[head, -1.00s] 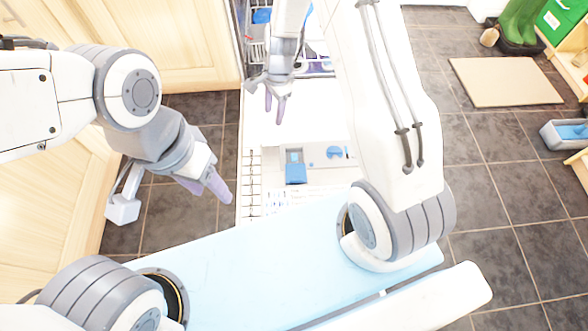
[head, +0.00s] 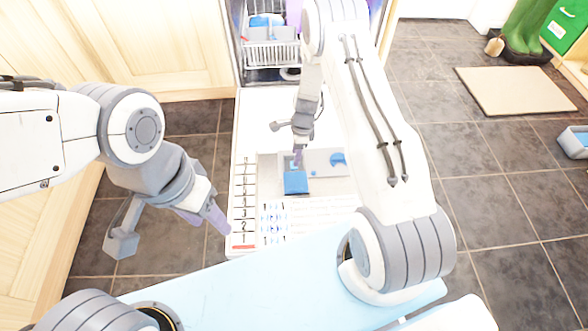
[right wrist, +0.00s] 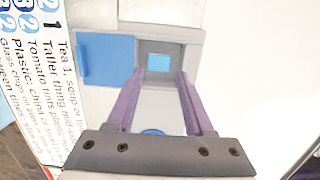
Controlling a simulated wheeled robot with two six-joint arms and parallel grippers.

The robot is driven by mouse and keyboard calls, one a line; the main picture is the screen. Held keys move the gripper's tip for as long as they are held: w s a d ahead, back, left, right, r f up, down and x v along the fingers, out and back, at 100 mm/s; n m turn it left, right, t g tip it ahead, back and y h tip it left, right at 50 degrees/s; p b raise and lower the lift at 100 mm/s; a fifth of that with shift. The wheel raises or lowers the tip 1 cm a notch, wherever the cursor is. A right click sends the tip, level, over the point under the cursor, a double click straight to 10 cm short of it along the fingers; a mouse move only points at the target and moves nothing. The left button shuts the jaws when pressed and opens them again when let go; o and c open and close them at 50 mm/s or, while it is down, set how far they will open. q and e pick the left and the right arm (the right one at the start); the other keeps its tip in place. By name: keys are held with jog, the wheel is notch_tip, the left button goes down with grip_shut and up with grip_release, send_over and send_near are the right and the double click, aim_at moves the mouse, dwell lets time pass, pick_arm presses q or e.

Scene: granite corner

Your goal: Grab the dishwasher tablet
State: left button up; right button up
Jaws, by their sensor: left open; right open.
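The dishwasher tablet (right wrist: 159,62) is a light blue square. In the right wrist view it sits inside the grey dispenser compartment (right wrist: 192,38), beside the open blue lid (right wrist: 105,60). In the head view the dispenser (head: 322,186) is set in the lowered dishwasher door, its blue lid (head: 296,183) open; my right gripper covers the compartment. My right gripper (head: 298,160) points down over it. In the right wrist view its purple fingers (right wrist: 158,76) are open, one on each side below the tablet, with nothing between them. My left gripper (head: 208,220) is open and empty, left of the door.
The white dishwasher door (head: 260,115) lies flat, with printed labels near its front edge. A wire rack (head: 270,54) stands in the dishwasher behind it. Wooden cupboards (head: 150,40) are at the left. Tiled floor (head: 480,190) is open at the right, with a beige mat (head: 515,90).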

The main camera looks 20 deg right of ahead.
jog(key=f+b, duration=0.4)
jog(key=f, duration=0.1)
jog(key=shift+a, duration=0.25)
jog(key=shift+r, duration=0.1)
grip_shut()
jog(key=shift+r, duration=0.15)
